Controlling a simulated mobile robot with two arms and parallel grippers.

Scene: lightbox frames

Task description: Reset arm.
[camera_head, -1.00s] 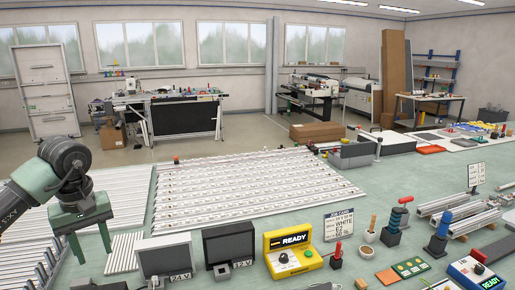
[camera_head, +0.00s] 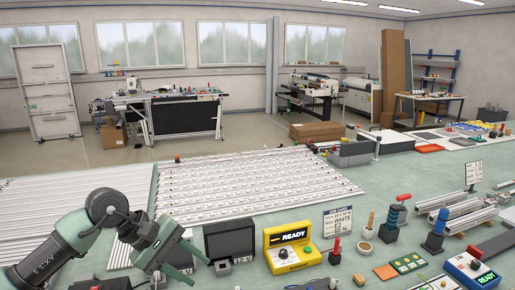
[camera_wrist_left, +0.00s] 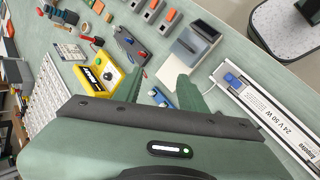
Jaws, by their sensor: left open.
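My left arm comes in from the lower left of the head view, bent at a dark round joint. Its green gripper (camera_head: 196,270) is tilted toward the lower right, over the front of the bench. In the left wrist view the two green fingers (camera_wrist_left: 160,88) are spread apart with nothing held between them. A small blue item (camera_wrist_left: 160,97) shows beyond the gap, apart from the fingers. The gripper covers most of the grey 24 V box area in the head view. My right gripper is not in view.
The black 12 V box (camera_head: 229,241) stands just right of the gripper. The yellow READY tester (camera_head: 291,247) and a job card (camera_head: 338,221) stand further right. White strips (camera_head: 255,183) lie behind. A 24 V 50 W unit (camera_wrist_left: 270,115) lies right in the wrist view.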

